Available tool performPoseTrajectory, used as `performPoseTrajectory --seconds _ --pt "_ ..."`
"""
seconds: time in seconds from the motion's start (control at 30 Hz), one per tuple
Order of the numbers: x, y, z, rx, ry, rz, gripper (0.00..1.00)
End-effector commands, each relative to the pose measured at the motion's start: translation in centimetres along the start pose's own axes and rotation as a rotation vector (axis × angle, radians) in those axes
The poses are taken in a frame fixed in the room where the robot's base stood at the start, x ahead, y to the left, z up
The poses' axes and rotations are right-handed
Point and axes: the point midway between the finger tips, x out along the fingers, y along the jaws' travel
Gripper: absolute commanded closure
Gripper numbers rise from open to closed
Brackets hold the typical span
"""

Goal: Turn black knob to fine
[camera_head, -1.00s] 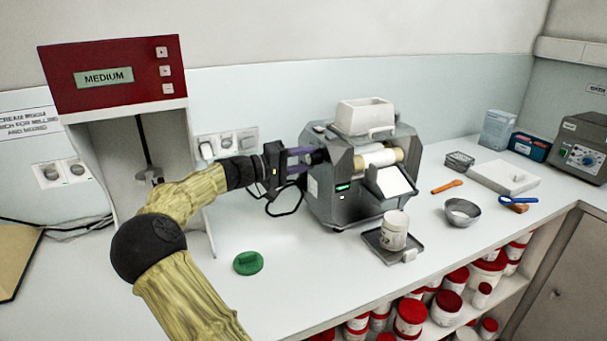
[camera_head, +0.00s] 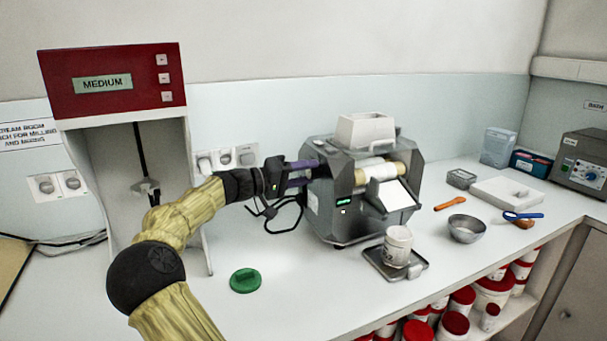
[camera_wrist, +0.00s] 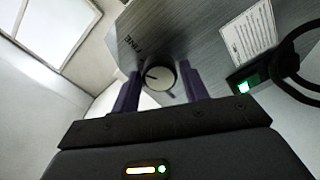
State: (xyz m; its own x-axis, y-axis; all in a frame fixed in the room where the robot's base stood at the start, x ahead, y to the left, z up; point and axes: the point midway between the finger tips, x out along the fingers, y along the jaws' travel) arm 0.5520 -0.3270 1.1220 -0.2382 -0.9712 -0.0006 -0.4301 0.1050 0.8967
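The black knob (camera_wrist: 160,74) has a pale face with a dark pointer line. It sits on the grey side panel of the mill (camera_wrist: 190,35), with the word FINE printed to its upper left in the wrist view. The pointer line lies off to the left on the face. My gripper (camera_wrist: 159,80) has its two purple fingers on either side of the knob, with a small gap showing on the left. In the head view my gripper (camera_head: 312,173) is at the left side of the mill (camera_head: 345,225), and the knob is hidden there.
A white jar (camera_head: 398,245) stands on a tray (camera_head: 385,265) before the mill. A green lid (camera_head: 245,280) lies on the bench at left. A red-topped stand with a MEDIUM sign (camera_head: 103,83) rises behind my arm. A metal bowl (camera_head: 466,228) is at right.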

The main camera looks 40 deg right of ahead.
Motion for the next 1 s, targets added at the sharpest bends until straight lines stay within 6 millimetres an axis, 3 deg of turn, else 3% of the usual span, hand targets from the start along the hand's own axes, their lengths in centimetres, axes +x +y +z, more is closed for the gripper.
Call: performPoseTrajectory --seconds 0.07,0.47,1.0 --pt "0.0 0.0 0.0 0.000 0.000 0.000 0.41" --pt "-0.1 0.6 -0.4 0.000 0.005 -0.001 0.41" --pt "0.0 8.6 -4.3 0.004 0.003 0.004 0.41"
